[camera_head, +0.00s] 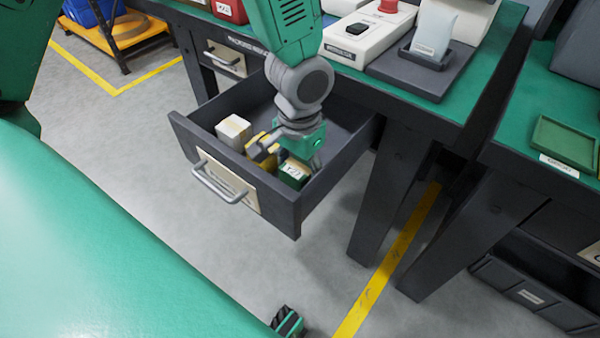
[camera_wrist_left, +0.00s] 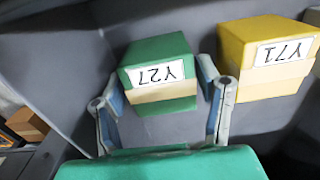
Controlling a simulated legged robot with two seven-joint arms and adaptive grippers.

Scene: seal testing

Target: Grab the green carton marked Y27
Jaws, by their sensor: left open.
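The green carton marked Y27 (camera_head: 294,173) stands in the open drawer, at its right end. In the left wrist view the carton (camera_wrist_left: 160,60) shows its Y27 label upside down and a pale band. My left gripper (camera_head: 290,160) reaches down into the drawer over the cartons. It is open, and in the wrist view its two fingers (camera_wrist_left: 162,88) lie on either side of the green carton. I cannot tell whether they touch it. The gripper partly hides the carton in the head view.
A white carton (camera_head: 233,131) stands at the drawer's left. The drawer (camera_head: 290,215) has raised walls and hangs under a green-topped bench (camera_head: 480,75) with devices on it.

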